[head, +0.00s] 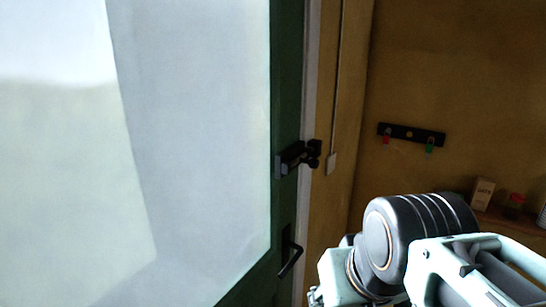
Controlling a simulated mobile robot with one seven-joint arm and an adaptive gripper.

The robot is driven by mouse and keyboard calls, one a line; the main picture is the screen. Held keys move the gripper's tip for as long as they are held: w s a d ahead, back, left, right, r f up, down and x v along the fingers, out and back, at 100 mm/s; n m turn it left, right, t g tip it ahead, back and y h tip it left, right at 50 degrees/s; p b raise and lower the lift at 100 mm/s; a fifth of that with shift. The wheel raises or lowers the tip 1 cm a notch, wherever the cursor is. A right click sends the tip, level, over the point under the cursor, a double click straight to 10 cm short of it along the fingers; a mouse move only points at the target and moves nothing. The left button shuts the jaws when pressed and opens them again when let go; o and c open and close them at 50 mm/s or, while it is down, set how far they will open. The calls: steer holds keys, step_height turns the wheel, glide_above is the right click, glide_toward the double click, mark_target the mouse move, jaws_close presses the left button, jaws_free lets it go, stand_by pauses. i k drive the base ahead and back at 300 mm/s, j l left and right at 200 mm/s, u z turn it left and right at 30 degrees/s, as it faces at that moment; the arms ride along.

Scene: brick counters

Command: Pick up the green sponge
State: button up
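No green sponge shows in the head view. My arm fills the lower right corner, with its black joint and pale links in front of the wall. My gripper does not show, so its fingers and anything in them are out of sight.
A green door (287,90) with a large pale pane (190,120) fills the left, with a black latch (297,157) and a handle (290,258). A black rack (411,134) hangs on the yellow-brown wall (460,70). At the right, a small box (482,193) and a red-topped jar (514,205) stand on a ledge.

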mark_target(460, 196)
steer(key=z, duration=1.35)
steer(key=u, duration=1.65)
steer(key=z, duration=1.6)
steer(key=i+z, duration=0.15)
steer(key=i, duration=0.1)
